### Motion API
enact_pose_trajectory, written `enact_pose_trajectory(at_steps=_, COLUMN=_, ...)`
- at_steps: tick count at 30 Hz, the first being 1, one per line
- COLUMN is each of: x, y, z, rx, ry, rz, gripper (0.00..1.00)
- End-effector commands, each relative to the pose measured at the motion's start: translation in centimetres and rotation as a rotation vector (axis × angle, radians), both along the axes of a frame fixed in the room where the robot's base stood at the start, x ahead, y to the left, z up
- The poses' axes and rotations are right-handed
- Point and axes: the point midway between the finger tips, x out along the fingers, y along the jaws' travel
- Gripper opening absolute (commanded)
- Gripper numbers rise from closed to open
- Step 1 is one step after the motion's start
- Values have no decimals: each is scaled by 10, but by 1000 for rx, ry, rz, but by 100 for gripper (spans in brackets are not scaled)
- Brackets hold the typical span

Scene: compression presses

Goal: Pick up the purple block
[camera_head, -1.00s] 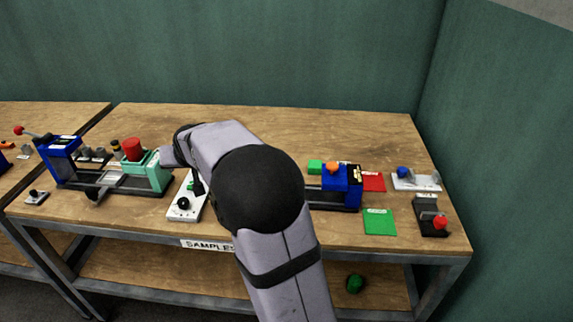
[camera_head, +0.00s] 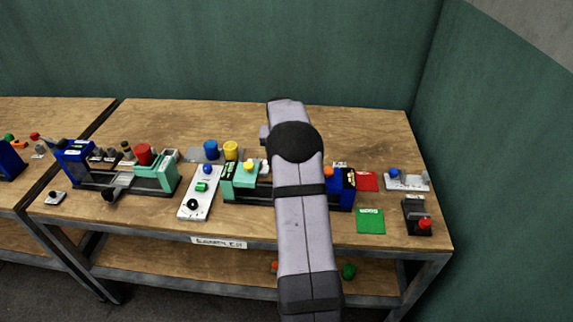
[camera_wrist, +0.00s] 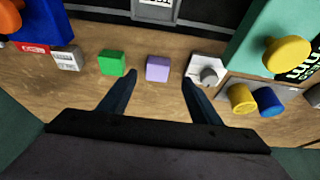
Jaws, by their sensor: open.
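The purple block (camera_wrist: 158,68) is a small cube on the wooden table in the wrist view. It lies a little beyond my gripper (camera_wrist: 155,82), between the lines of the two fingers. The fingers are spread apart with nothing between them. A green block (camera_wrist: 112,63) sits just left of the purple block, near the left fingertip. In the head view my arm hides the purple block and my gripper.
A white fixture with a grey knob (camera_wrist: 207,70) stands close to the right fingertip. Yellow (camera_wrist: 241,98) and blue (camera_wrist: 267,101) cylinders stand further right. A teal press (camera_wrist: 270,40) is at upper right. Bare table (camera_wrist: 150,100) lies around the fingers.

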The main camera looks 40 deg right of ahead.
Motion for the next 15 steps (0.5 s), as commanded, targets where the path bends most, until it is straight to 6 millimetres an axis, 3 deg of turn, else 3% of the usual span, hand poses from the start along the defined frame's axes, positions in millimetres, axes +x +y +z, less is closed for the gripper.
enact_pose_trajectory(at_steps=15, x=4, y=-9, z=-26, rx=2, ry=3, rz=-1, gripper=58)
